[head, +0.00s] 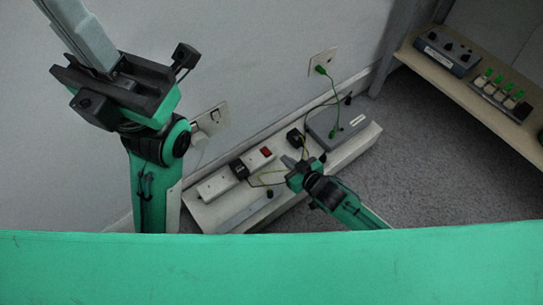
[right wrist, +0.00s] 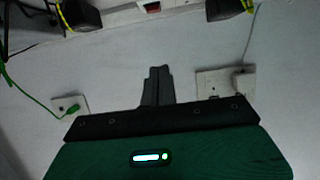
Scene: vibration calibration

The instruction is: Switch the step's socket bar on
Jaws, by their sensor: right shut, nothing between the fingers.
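The white socket bar (head: 215,185) lies on the step (head: 363,142) along the wall. The switch also shows at the top of the right wrist view (right wrist: 152,8), partly cut off. I cannot tell its position. My right gripper (head: 286,160) is shut and empty, just right of and below the switch in the head view, apart from it as far as I can see. My left gripper (head: 84,35) is high at the left, its fingers together, away from the bar.
A black adapter (head: 295,138) and a grey box (head: 336,121) are on the step, with green and yellow cables nearby. Two wall sockets (head: 323,62) (head: 212,117) are above. A shelf (head: 490,111) with a control box (head: 448,51) stands right. The carpet between is clear.

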